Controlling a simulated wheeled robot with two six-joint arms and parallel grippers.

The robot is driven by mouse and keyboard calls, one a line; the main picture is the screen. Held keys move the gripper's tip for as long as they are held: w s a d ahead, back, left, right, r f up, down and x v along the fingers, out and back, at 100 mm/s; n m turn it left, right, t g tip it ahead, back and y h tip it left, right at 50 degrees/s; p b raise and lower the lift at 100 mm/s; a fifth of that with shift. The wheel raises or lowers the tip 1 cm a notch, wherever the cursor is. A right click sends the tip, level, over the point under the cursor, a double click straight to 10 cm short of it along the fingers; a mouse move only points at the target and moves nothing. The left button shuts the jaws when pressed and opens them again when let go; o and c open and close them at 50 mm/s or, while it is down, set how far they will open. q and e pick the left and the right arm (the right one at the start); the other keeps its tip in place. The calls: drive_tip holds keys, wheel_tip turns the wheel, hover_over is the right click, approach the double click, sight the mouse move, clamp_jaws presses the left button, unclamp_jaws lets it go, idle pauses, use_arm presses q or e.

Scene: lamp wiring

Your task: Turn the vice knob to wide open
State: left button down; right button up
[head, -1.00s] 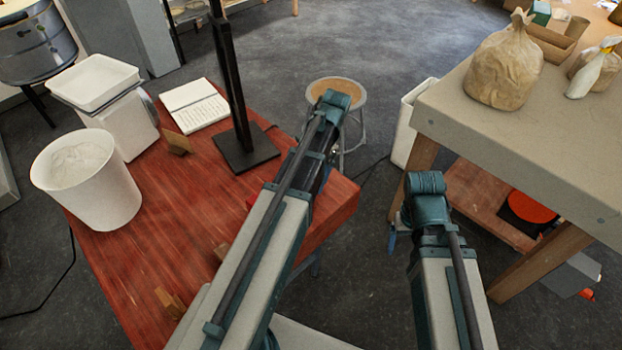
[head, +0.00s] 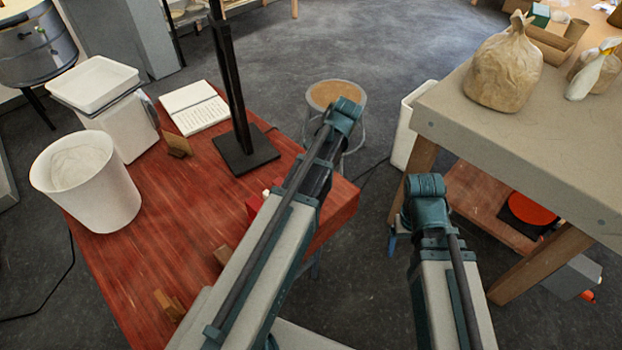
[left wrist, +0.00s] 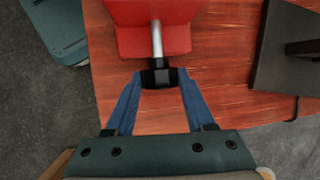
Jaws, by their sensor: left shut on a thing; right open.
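The red vice (left wrist: 155,40) shows at the top of the left wrist view, with a silver screw rod (left wrist: 157,38) leading to a black knob (left wrist: 159,76). My left gripper (left wrist: 160,80) has its blue fingers shut on the knob, one on each side. How wide the vice jaws stand cannot be told. In the head view only a bit of the red vice (head: 254,206) shows beside my left arm, which hides the knob and left gripper. My right gripper (head: 392,243) hangs by the grey bench, mostly hidden by its arm; a blue part shows, away from the vice.
The red wooden table (head: 150,240) carries a white bucket (head: 95,190), a scale with a white tray (head: 95,85), an open notebook (head: 195,107), a black stand (head: 245,150) and small wooden blocks. A grey bench (head: 540,140) stands at right, a stool (head: 336,95) behind.

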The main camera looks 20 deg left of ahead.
use_arm(q)
drive_tip(key=y, duration=0.1)
drive_tip(key=y+b, duration=0.1)
drive_tip(key=t+y+b, duration=0.1)
drive_tip(key=shift+s+d+f+n, duration=0.15)
drive_tip(key=shift+d+f+n, duration=0.1)
drive_tip(key=shift+n, duration=0.15)
drive_tip(key=shift+t+y+b, duration=0.3)
drive_tip(key=shift+y+b, duration=0.4)
drive_tip(key=shift+y, duration=0.2)
drive_tip(key=shift+r, duration=0.1)
drive_tip(key=shift+c, duration=1.3)
unclamp_jaws()
drive_tip(key=shift+r, duration=0.1)
drive_tip(key=p+v, duration=1)
drive_tip(key=v, duration=0.3)
drive_tip(key=shift+d+r, duration=0.25)
drive_tip(key=shift+d, duration=0.05)
